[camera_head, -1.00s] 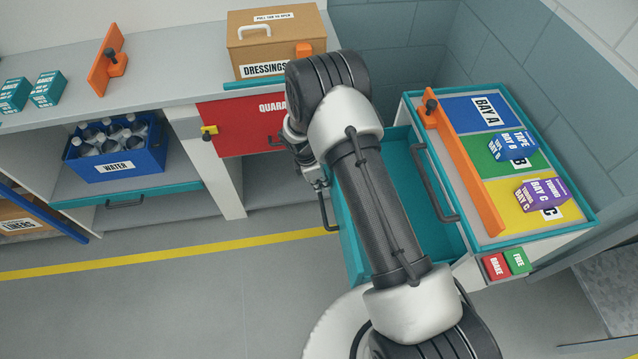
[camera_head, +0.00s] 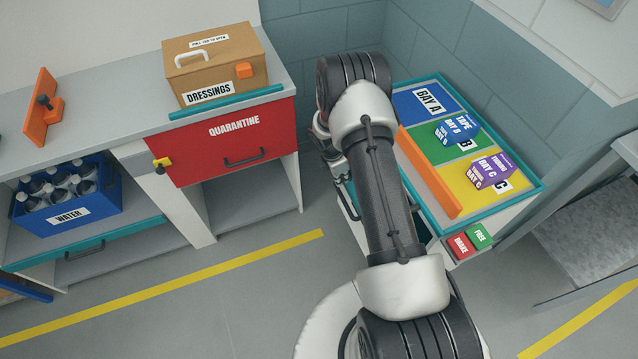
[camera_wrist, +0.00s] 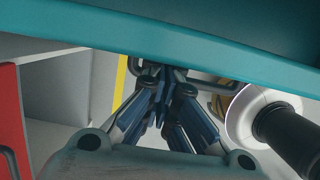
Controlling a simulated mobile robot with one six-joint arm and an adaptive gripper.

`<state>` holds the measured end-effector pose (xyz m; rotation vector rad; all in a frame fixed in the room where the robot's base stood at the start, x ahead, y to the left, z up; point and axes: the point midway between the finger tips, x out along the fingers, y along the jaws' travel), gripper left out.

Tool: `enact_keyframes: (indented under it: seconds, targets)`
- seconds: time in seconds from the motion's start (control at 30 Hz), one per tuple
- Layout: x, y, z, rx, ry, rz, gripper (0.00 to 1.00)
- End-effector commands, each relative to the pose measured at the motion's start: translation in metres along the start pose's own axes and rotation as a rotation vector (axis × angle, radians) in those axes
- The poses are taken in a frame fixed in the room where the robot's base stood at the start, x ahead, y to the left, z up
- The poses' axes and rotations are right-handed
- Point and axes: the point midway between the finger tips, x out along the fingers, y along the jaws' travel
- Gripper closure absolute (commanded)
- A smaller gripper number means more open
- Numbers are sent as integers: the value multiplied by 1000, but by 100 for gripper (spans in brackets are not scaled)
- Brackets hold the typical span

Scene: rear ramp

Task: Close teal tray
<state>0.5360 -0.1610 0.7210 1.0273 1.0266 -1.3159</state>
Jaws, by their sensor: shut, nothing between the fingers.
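The teal tray (camera_wrist: 180,35) fills the top of the wrist view as a broad teal panel. In the head view it is mostly hidden behind my arm, at the left side of the cart (camera_head: 520,207). Its dark handle (camera_head: 348,204) shows just left of my arm, apart from the cart, so the tray appears to stand out partway. My gripper (camera_wrist: 163,92) is shut and empty, close below the tray panel in the wrist view, near a dark handle bar. Whether it touches the tray cannot be told.
The cart top carries a blue box (camera_head: 457,128), a purple box (camera_head: 491,170) and an orange bar (camera_head: 428,172). To the left stand the red quarantine drawer (camera_head: 232,142), a dressings box (camera_head: 214,72) and a water crate (camera_head: 66,195). The floor in front of the shelves is clear.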

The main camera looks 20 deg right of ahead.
Motion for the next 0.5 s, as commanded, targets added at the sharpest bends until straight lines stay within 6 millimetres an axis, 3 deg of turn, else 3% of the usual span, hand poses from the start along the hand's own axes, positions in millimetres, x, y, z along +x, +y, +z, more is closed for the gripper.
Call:
enact_keyframes:
  seconds: [0.2,0.5]
  targets:
    - [8,0,33,2,0,0,100]
    - [11,1,43,-1,0,1,100]
